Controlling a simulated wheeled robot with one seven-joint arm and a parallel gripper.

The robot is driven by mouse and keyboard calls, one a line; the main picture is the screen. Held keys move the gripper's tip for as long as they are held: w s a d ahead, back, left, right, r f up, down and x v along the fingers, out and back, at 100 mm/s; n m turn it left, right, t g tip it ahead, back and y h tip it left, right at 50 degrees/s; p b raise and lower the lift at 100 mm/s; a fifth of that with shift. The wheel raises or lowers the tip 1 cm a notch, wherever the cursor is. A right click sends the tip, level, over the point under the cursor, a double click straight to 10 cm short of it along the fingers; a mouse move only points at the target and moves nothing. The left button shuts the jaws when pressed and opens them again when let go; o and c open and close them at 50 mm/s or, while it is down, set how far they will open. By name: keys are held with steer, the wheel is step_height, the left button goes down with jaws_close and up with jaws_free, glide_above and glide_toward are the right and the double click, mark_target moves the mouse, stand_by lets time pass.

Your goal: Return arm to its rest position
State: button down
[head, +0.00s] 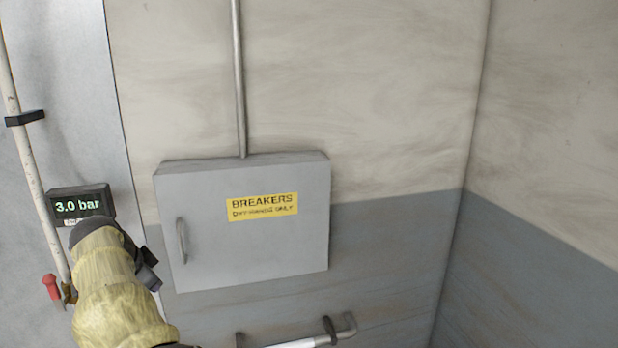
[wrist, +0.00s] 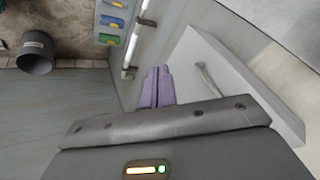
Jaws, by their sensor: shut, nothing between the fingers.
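My arm, in a pale yellow sleeve, reaches up from the lower left of the head view, in front of the wall by the grey breaker box (head: 245,245). The box door is shut in the head view.
A display (head: 80,204) reads 3.0 bar, beside a thin pipe (head: 32,160) with a red-handled valve (head: 52,287). A rail (head: 300,343) runs below the box.

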steer(key=w+d+f+g+b, duration=0.1)
steer(key=w+d+f, duration=0.15)
steer(key=d, duration=0.45)
steer(key=w+d+f, duration=0.2)
steer(key=w+d, duration=0.2)
steer(key=d, duration=0.4)
steer(key=s+d+f+n+g+b, duration=0.1)
steer(key=d+f, duration=0.2)
steer(key=d, duration=0.5)
steer(key=s+d+f+n+g+b, duration=0.1)
steer(key=d+f, duration=0.1)
steer(key=d, duration=0.7)
steer(key=s+d+f+n+b, duration=0.1)
steer(key=s+d+f+n, duration=0.1)
steer(key=s+d+f, duration=0.3)
steer(key=s+d+f+n+b, duration=0.1)
steer(key=s+d+f+n, duration=0.2)
steer(key=s+d, duration=0.9)
steer(key=s+f, duration=0.2)
steer(key=s, duration=0.2)
steer(key=shift+s+d+f+n+g+b, duration=0.2)
steer(key=shift+s+d+n+g+b, duration=0.1)
steer(key=shift+d+g+b, duration=0.1)
steer(key=shift+d, duration=0.15)
